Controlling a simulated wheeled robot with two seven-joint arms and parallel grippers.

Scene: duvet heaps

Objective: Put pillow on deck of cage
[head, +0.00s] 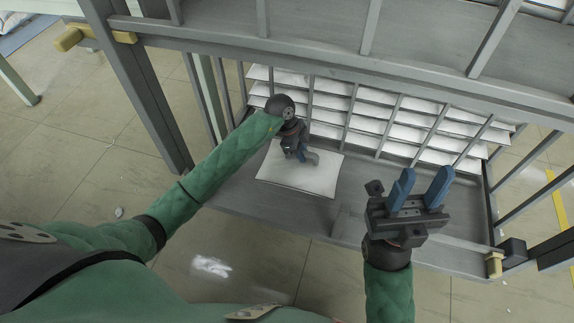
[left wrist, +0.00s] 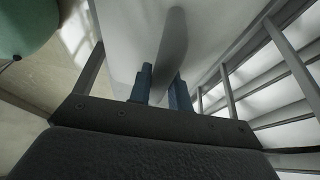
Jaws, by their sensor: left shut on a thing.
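The pillow (head: 285,180) is a flat white rectangle over the left part of the cage's grey lower deck (head: 368,190) in the head view. I cannot tell whether its whole underside touches the deck. My left gripper (head: 306,156) is above the pillow's middle, shut on a raised greyish part of it. In the left wrist view, the blue fingers of my left gripper (left wrist: 166,88) stand on both sides of a grey ridge, against the white pillow (left wrist: 130,35). My right gripper (head: 422,190) is open and empty, in front of the right part of the deck.
The cage has grey posts and an upper shelf (head: 300,38) above the lower deck. The deck right of the pillow is bare. Tiled floor (head: 100,180) lies open at the left.

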